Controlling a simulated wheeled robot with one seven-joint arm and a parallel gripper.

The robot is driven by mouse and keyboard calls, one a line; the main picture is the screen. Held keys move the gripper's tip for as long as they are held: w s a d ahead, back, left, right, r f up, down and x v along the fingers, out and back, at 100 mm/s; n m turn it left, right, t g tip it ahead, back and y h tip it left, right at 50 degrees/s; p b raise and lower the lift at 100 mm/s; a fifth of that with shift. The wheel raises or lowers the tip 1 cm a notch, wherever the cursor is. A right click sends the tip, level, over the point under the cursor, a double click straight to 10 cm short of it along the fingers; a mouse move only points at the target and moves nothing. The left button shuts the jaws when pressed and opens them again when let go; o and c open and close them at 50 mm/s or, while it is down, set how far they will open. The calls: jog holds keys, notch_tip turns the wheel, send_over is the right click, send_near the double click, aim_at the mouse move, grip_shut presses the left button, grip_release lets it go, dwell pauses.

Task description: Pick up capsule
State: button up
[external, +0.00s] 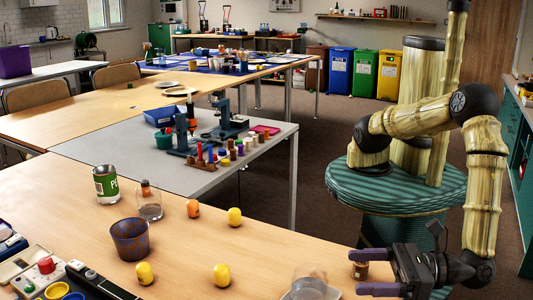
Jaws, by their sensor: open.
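My gripper (354,272) is at the table's right edge, with its two purple fingers apart and pointing left. A small brown object with a paler band (360,271) shows between the fingers; I cannot tell whether they touch it. Several rounded, capsule-like pieces lie on the wooden table: a yellow one (234,217) at the back, a yellow one (221,274) near the middle, a yellow one (145,273) further left, and an orange one (193,209). Which of these is the capsule is unclear from this view.
A dark patterned cup (130,241), a clear glass (149,207) and a green-labelled can (106,185) stand at left. A clear container (309,289) stands just left of my gripper. Panels with knobs (50,279) fill the front left. The wooden table's (285,250) middle right is clear.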

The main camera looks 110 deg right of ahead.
jog(key=c, duration=0.4)
jog(key=shift+c, duration=0.2)
